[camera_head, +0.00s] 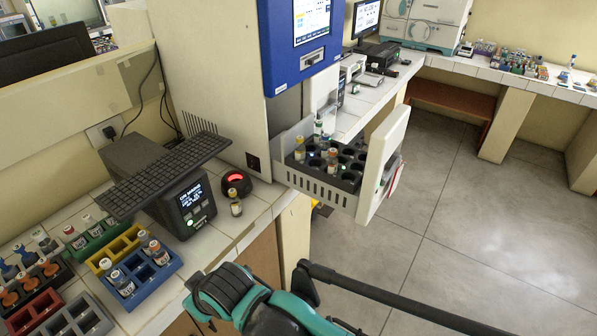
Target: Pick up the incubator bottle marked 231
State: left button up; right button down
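The incubator's drawer (322,190) is pulled out and holds a dark rack with several small bottles, among them a bottle at the left (299,150) and a bottle at the front (332,160). Another bottle (236,205) stands upright on the tiled counter in front of a round device with a red light (237,181). The bottle markings are too small to read, so I cannot tell which one is 231. My teal and black arm links show at the bottom middle, well apart from the bottles. Neither gripper's fingers can be seen.
Colored racks, including a blue rack (150,278) and a green rack (92,238), hold bottles at lower left. The drawer front (385,165) juts over open floor (455,215).

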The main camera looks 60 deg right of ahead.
aim_at(300, 148)
jog(key=l+z, duration=0.1)
jog(key=z, duration=0.4)
jog(key=l+z, duration=0.1)
jog(key=z, duration=0.9)
jog(key=i+l, duration=0.2)
jog(key=i, duration=0.2)
jog(key=i+l, duration=0.2)
jog(key=i, duration=0.15)
